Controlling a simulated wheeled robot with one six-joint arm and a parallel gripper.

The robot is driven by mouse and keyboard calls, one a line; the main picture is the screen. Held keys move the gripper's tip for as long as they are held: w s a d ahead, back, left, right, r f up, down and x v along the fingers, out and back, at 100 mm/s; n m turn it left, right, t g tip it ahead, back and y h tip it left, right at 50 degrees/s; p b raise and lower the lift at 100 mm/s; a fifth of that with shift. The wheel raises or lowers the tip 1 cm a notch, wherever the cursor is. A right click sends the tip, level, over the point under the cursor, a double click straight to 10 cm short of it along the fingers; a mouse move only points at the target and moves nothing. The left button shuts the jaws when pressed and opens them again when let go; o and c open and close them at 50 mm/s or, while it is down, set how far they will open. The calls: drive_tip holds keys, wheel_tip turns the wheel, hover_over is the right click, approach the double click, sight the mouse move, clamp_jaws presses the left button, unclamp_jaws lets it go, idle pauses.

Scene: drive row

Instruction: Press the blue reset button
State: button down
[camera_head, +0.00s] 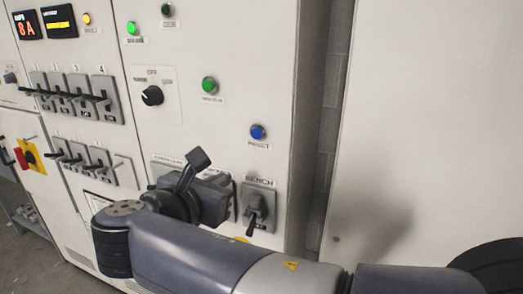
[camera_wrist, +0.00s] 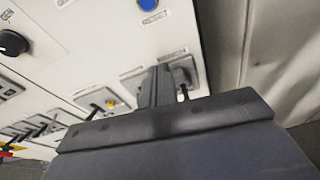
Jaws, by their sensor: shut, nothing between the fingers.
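The blue reset button (camera_head: 258,132) sits on the right part of the white cabinet front, above the switch marked BENCH. In the wrist view the blue button (camera_wrist: 148,4) shows at the top edge, partly cut off. My gripper (camera_head: 198,158) is below and left of the button in the head view, apart from it. Its fingers are closed together with nothing between them. In the wrist view the fingers (camera_wrist: 155,88) stand up in the middle, below the button. The distance from fingertips to panel is hard to tell.
A green button (camera_head: 209,85) is up and left of the blue one. A black rotary knob (camera_head: 152,96) and rows of lever switches (camera_head: 75,98) are further left. The BENCH switch (camera_head: 257,208) is close to my gripper. A blank pale panel (camera_head: 430,110) stands at right beyond a gap.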

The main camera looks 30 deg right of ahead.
sight(256, 134)
drive_tip(key=shift+n+t+h, duration=0.5)
drive_tip(key=shift+h, duration=0.4)
drive_tip(key=r, duration=0.4)
drive_tip(key=shift+s+a+r, duration=0.2)
drive_tip(key=p+x, duration=0.1)
drive_tip(key=x, duration=1.3)
drive_tip(key=shift+f, duration=0.1)
